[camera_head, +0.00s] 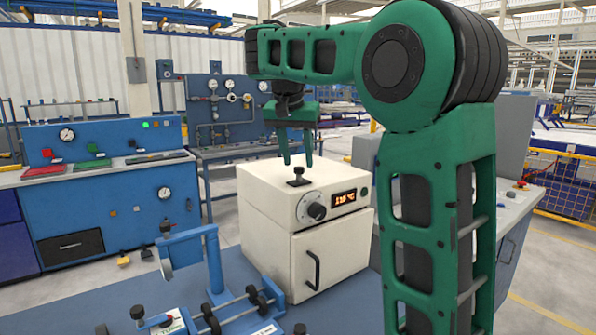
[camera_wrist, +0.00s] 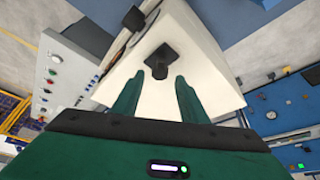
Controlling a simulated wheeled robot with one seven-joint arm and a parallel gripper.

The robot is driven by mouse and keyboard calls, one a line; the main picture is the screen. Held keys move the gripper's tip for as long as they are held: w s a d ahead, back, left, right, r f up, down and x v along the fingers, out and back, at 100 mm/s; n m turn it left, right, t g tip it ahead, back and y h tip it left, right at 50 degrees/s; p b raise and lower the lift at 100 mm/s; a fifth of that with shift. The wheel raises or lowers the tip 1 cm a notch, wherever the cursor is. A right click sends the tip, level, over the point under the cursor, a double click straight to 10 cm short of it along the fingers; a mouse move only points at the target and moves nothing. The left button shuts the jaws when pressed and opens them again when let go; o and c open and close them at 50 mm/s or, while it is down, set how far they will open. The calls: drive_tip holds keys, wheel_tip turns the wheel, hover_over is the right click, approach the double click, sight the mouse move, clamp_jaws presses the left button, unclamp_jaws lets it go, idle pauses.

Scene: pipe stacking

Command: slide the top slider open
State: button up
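A white box-shaped machine (camera_head: 268,222) stands on the blue table, with a dark slider knob (camera_head: 297,177) on its top face. The knob also shows in the wrist view (camera_wrist: 160,60), just ahead of the fingertips. My gripper (camera_head: 297,161) points down above the knob. Its two green fingers are apart with nothing between them, and they also show in the wrist view (camera_wrist: 156,82). The fingers appear clear of the knob; the exact height gap is hard to tell. The slider's track is not clearly visible.
The machine's front has a round dial (camera_head: 312,208), a lit display (camera_head: 344,198) and a door with a dark handle (camera_head: 312,270). A blue fixture with rods (camera_head: 235,308) stands on the table at front left. Blue control panels stand behind and left.

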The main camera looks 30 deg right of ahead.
sight(299, 168)
drive_tip(key=shift+x, duration=2.1)
clamp_jaws()
